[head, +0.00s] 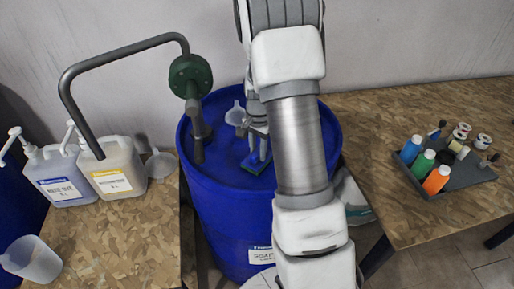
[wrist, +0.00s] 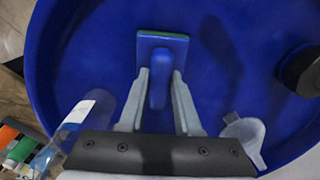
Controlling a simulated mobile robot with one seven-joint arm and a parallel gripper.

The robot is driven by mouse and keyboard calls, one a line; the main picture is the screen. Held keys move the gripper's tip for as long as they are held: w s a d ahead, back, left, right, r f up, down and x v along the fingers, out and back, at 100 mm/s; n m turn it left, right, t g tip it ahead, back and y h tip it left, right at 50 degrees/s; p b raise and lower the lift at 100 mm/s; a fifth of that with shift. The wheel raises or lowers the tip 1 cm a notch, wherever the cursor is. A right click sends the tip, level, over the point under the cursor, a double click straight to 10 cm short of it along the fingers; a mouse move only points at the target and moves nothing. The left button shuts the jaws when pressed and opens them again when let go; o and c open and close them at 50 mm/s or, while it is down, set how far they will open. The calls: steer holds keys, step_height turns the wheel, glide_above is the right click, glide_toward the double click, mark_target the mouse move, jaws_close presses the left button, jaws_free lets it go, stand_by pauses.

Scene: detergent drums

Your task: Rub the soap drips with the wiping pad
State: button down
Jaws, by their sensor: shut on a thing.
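The wiping pad (head: 256,165) is a blue block with a green edge and a blue grip; its broad head (wrist: 162,45) shows clearly in the wrist view. My gripper (head: 260,150) is shut on the pad's grip, with one finger on each side of it in the wrist view (wrist: 160,82). The pad is over the top of the blue drum (head: 225,110), at or very close to the lid; I cannot tell if it touches. I cannot make out soap drips on the lid; my arm hides its right part.
A green pump (head: 190,76) with a bent pipe stands at the drum's left. A clear funnel (head: 236,115) is on the lid beside my gripper. Jugs (head: 118,168) stand on the left table. A tray (head: 466,175) with small bottles is on the right table (head: 400,110).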

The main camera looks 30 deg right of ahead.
mark_target(260, 166)
steer(key=shift+s+a, duration=0.25)
steer(key=shift+s, duration=0.55)
steer(key=shift+s+a, duration=0.2)
steer(key=shift+s, duration=0.6)
steer(key=shift+w+d+r+p, duration=0.1)
steer(key=shift+w+d, duration=0.1)
steer(key=shift+w, duration=0.45)
steer(key=shift+w+d+r+p, duration=0.1)
steer(key=shift+w+d, duration=0.05)
steer(key=shift+w, duration=0.55)
steer(key=shift+w+d+p, duration=0.1)
steer(key=shift+w+d, duration=0.1)
steer(key=shift+w, duration=0.45)
steer(key=shift+w+d+f, duration=0.1)
steer(key=shift+w+d, duration=0.25)
steer(key=shift+w, duration=0.8)
steer(key=shift+w+d+f, duration=0.1)
steer(key=shift+w+d, duration=0.2)
steer(key=shift+w, duration=0.8)
steer(key=shift+w+d+f, duration=0.1)
steer(key=shift+w+d, duration=0.25)
steer(key=shift+w, duration=0.8)
steer(key=shift+w+d+p, duration=0.25)
steer(key=shift+w, duration=0.6)
steer(key=shift+w+d+p, duration=0.25)
steer(key=shift+w, duration=0.6)
steer(key=shift+r, duration=0.15)
step_height(260, 166, up, 6)
steer(key=p, duration=0.3)
steer(key=shift+p, duration=0.3)
